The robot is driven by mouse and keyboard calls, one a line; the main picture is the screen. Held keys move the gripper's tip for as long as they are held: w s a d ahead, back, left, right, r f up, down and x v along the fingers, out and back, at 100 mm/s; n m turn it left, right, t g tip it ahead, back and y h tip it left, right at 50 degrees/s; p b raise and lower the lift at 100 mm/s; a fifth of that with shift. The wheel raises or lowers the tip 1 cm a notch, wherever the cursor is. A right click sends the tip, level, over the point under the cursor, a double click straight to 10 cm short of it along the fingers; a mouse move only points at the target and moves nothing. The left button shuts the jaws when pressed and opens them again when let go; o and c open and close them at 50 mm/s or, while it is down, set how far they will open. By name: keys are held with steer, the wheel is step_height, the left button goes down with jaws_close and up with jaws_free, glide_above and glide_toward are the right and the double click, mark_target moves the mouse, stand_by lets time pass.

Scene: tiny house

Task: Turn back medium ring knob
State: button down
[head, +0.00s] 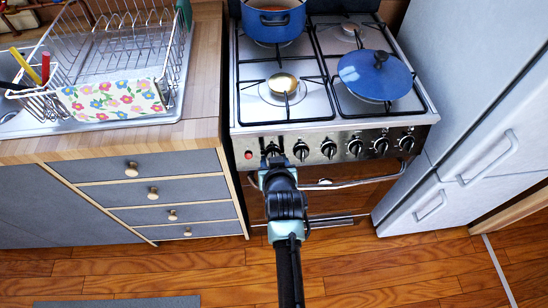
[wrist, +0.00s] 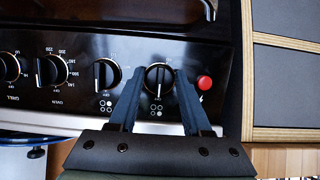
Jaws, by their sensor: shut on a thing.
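The stove's front panel carries a row of black knobs. My gripper (head: 274,163) reaches the knob at the left end of the row, beside the red button. In the wrist view, my gripper (wrist: 156,76) has a finger on each side of this knob (wrist: 158,80) and is shut on it. The small ring diagram below it marks one burner. The neighbouring knob (wrist: 106,75) is free and its grip bar stands upright in the picture. My gripper hides part of the held knob in the head view.
The red button (wrist: 204,83) lies close to my right finger in the wrist view. A blue pot (head: 274,22) and a blue lidded pan (head: 375,76) stand on the hob. An oven handle (head: 340,182) runs below the knobs. Drawers (head: 150,192) and a fridge (head: 470,110) flank the stove.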

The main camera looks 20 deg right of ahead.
stand_by(0.5)
steer(key=shift+c, duration=1.8)
jaws_free()
steer(key=p+v, duration=0.1)
steer(key=v, duration=1.2)
steer(key=shift+p, duration=0.4)
